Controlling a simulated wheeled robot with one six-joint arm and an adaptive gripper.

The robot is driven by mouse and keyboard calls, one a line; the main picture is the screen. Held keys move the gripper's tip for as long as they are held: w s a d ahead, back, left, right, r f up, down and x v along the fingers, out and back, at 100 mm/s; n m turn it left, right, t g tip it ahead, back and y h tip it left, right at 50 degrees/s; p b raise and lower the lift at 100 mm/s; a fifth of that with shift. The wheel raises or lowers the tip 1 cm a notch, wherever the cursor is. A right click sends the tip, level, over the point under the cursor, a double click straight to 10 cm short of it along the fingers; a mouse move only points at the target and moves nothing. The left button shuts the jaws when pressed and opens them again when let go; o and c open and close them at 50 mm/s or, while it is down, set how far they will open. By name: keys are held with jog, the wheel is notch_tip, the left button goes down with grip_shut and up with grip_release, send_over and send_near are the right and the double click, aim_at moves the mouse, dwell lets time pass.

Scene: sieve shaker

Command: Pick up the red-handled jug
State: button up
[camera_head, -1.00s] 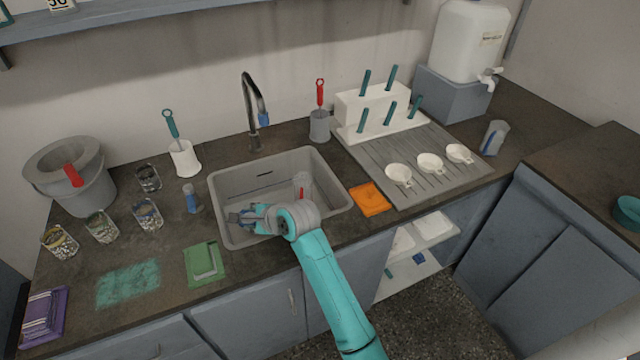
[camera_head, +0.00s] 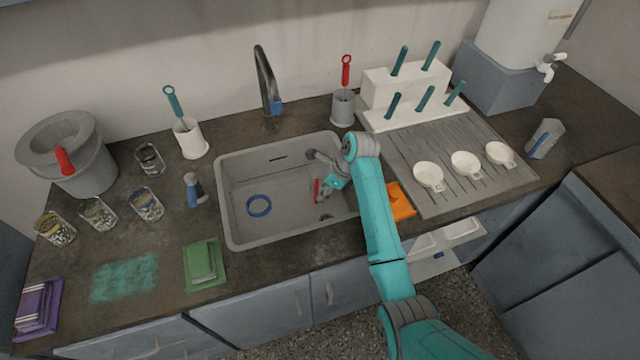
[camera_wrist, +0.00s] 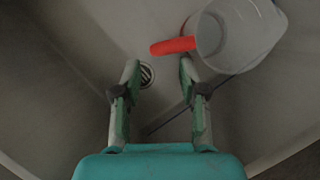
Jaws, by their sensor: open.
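The red-handled jug (camera_wrist: 232,32) is a clear, pale vessel inside the sink. In the wrist view it is at the top right, its red handle (camera_wrist: 172,46) pointing left. In the head view only its red handle (camera_head: 317,188) shows clearly; my arm and gripper cover much of the rest. My gripper (camera_wrist: 158,68) is open and empty. Its fingertips are just short of the handle in the wrist view, with the handle above the gap and towards the right finger. I cannot tell the height between them. In the head view my gripper (camera_head: 328,186) is inside the sink's right half.
The grey sink (camera_head: 232,228) has close walls around my gripper. A blue ring (camera_head: 258,205) lies on its floor, left of the jug. The drain (camera_wrist: 146,75) shows between my fingers. A tap (camera_head: 266,85) stands behind; an orange sponge (camera_head: 400,203) lies to the right.

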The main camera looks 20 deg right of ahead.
jog(key=shift+x, duration=2.7)
jog(key=shift+a, duration=0.15)
grip_shut()
